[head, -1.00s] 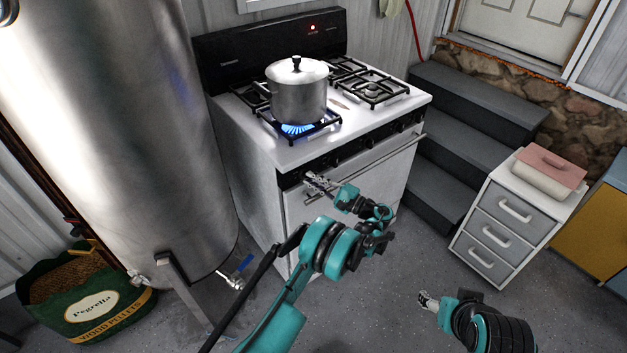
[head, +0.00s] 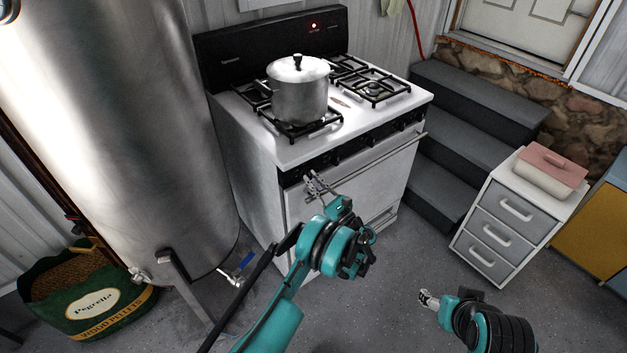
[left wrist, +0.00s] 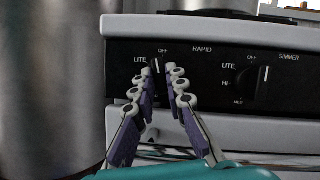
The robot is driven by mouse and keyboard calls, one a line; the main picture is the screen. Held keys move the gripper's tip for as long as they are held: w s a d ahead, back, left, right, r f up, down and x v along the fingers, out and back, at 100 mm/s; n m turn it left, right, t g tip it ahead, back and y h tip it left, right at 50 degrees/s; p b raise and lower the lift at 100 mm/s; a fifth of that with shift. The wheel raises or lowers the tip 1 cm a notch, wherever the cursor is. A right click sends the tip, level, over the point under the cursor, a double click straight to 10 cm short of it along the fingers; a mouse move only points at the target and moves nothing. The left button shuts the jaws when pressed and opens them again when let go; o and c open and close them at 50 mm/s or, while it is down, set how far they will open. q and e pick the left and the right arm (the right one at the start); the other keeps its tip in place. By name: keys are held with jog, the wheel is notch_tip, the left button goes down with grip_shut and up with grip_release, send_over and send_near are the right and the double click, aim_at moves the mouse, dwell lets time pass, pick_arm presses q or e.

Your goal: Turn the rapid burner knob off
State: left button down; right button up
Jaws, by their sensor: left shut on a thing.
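The rapid burner knob (left wrist: 158,68) is black with a pale pointer line. It sits on the stove's black front panel beside the RAPID label, its line pointing up near OFF. My left gripper (left wrist: 163,74) is shut on this knob, one finger on each side; the fingers hide part of it. In the head view the left gripper (head: 311,180) is at the left end of the stove's (head: 350,180) front panel. No flame shows under the steel pot (head: 298,95) on the front left burner. My right gripper (head: 428,299) is low at the right, away from the stove, too small to read.
The simmer knob (left wrist: 264,76) is just right of the rapid one. A big steel tank (head: 120,130) stands close at the left, with a pellet bag (head: 95,300) below. Dark steps (head: 460,140) and a white drawer unit (head: 510,215) are at the right. Floor in front is clear.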

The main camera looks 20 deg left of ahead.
pick_arm(q)
jog(key=shift+s+a+f+m+t+h, duration=0.1)
jog(key=shift+m+t+h, duration=0.35)
jog(key=shift+m, duration=0.65)
jog(key=shift+m+t+h, duration=0.25)
jog(key=shift+m+t, duration=0.3)
jog(key=shift+m, duration=0.55)
jog(key=c, duration=1.5)
grip_release()
jog(key=shift+c, duration=0.2)
jog(key=v, duration=1.2)
